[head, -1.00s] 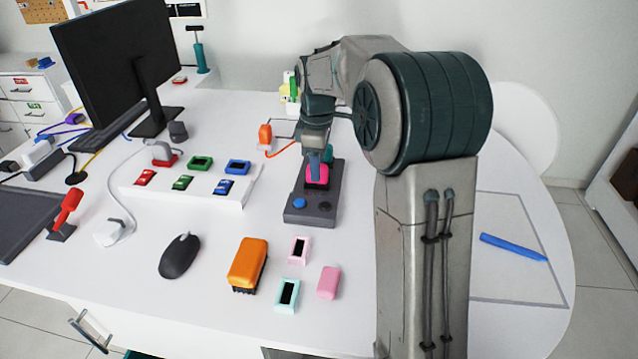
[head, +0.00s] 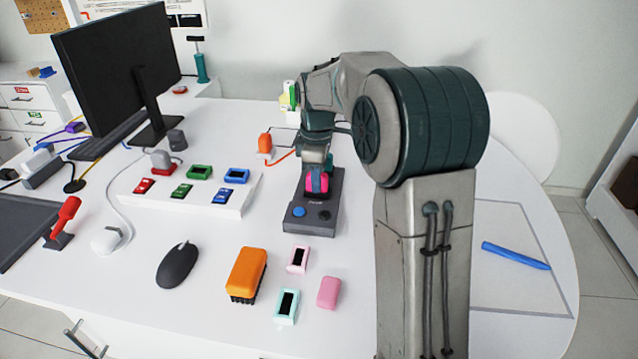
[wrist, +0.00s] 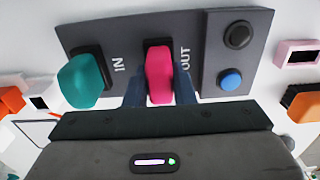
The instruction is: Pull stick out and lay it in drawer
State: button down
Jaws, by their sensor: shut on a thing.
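A pink stick (wrist: 160,75) stands in a slot of the dark grey dock, between its IN and OUT labels in the wrist view. It also shows in the head view (head: 317,183). My gripper (head: 316,170) is over the dock, with its blue fingers on both sides of the pink stick, shut on it. I cannot tell how deep the stick sits. A teal stick (wrist: 82,82) stands in the dock beside the IN label. A drawer handle (head: 85,338) shows below the desk's front edge at the lower left; the drawer's inside is not visible.
The dock (head: 325,222) has a blue and a black button. An orange-and-black block (head: 246,272), a black mouse (head: 177,266) and small pink and mint pieces lie in front. A white tray (head: 235,205) with coloured pieces is at left. My arm hides part of the right side.

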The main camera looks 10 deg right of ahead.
jog(key=shift+r+p, duration=1.3)
jog(key=shift+r, duration=0.05)
dwell(0.9)
jog(key=shift+r+p, duration=1.7)
jog(key=shift+r, duration=0.2)
